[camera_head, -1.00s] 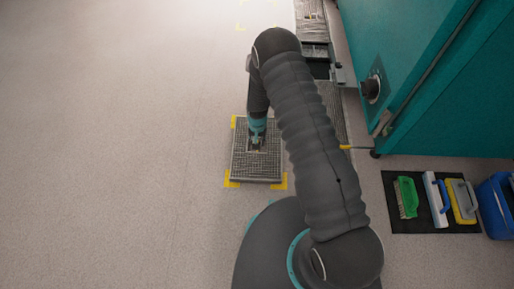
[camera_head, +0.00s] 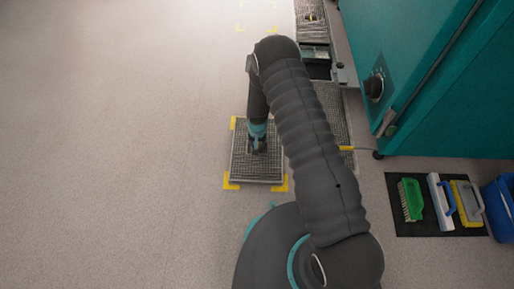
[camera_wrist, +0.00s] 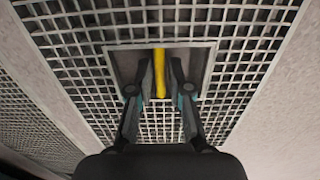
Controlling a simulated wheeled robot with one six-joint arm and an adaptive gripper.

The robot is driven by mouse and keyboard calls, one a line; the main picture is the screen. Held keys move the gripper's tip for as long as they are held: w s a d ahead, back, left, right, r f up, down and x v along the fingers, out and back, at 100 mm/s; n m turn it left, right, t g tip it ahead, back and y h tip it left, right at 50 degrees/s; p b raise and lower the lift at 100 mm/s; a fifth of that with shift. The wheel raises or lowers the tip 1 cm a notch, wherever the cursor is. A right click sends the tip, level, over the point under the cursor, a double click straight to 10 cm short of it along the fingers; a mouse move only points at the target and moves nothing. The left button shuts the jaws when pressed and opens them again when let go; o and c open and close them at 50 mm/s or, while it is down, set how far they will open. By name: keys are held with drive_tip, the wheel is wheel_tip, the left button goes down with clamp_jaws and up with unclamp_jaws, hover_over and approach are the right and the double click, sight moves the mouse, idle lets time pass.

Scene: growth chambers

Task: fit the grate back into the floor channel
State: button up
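The grate (camera_head: 258,170) is a grey metal grid panel lying flat on the floor between yellow corner marks. In the wrist view the grate (camera_wrist: 225,75) fills the middle, with a recessed square holding a yellow bar (camera_wrist: 160,72). My gripper (camera_head: 260,147) is down at this recess. In the wrist view my gripper (camera_wrist: 161,75) is open, one finger on each side of the yellow bar, with gaps showing between bar and fingers. The floor channel (camera_head: 318,68) shows a dark open stretch beyond my arm, beside the teal cabinet. My arm hides part of it.
Other grating (camera_head: 332,108) covers the channel nearer me. The teal cabinet (camera_head: 440,110) stands right of the channel. A dark mat (camera_head: 408,225) with several brushes and a blue bucket (camera_head: 500,205) lie at right. The floor at left is clear.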

clamp_jaws()
drive_tip(key=shift+r, duration=0.2)
drive_tip(key=shift+r+p, duration=1.75)
drive_tip(key=shift+r, duration=1.85)
drive_tip(key=shift+c, duration=0.2)
unclamp_jaws()
clamp_jaws()
